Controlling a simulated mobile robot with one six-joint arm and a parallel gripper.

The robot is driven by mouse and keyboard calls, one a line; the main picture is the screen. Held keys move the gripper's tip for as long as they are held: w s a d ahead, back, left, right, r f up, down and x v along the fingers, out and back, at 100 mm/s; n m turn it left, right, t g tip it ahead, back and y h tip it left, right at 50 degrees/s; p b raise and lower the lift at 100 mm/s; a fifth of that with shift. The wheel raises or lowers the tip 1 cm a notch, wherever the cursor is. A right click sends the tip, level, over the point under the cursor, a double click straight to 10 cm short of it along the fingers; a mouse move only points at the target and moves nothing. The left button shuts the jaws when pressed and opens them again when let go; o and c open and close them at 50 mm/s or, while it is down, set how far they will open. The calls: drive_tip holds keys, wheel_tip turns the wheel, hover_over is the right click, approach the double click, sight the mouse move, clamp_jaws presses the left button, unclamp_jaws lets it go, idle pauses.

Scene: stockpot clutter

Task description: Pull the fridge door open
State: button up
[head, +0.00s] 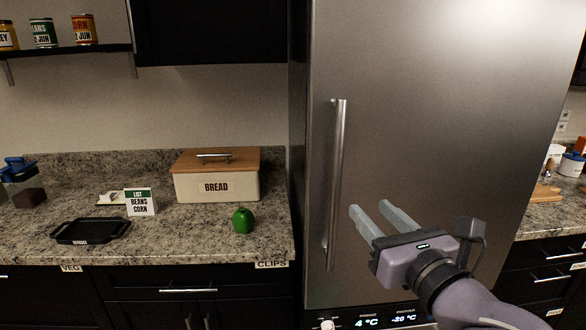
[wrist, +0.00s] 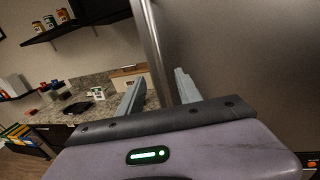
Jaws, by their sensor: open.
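The fridge door (head: 430,110) is a tall brushed-steel panel, and it looks closed. Its long vertical bar handle (head: 337,180) is on the left side of the door. My gripper (head: 370,213) is open and empty, in front of the door and to the right of the handle in the head view. In the wrist view, the handle (wrist: 152,50) runs down from the top, and its lower part appears between the two fingers of my gripper (wrist: 158,88). I cannot tell how far the fingertips are from the handle, and no contact shows.
Left of the fridge, a granite counter (head: 100,250) holds a bread box (head: 217,180), a green pepper (head: 242,220), a list card (head: 141,202) and a black tray (head: 90,230). A shelf with cans (head: 84,28) hangs above. A display panel (head: 385,319) sits below the door.

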drive_tip(key=p, duration=1.4)
approach(339, 179)
drive_tip(key=w, duration=0.3)
drive_tip(key=w+a+r, duration=0.1)
drive_tip(key=w, duration=0.1)
drive_tip(key=shift+w, duration=0.1)
drive_tip(key=w, duration=0.1)
drive_tip(key=w+b, duration=0.1)
drive_tip(key=w, duration=0.1)
drive_tip(key=w+a+f, duration=0.1)
drive_tip(key=shift+w+b, duration=0.3)
drive_tip(key=shift+b, duration=0.1)
drive_tip(key=shift+w+a, duration=0.1)
drive_tip(key=shift+w, duration=0.45)
drive_tip(key=shift+c, duration=0.3)
clamp_jaws()
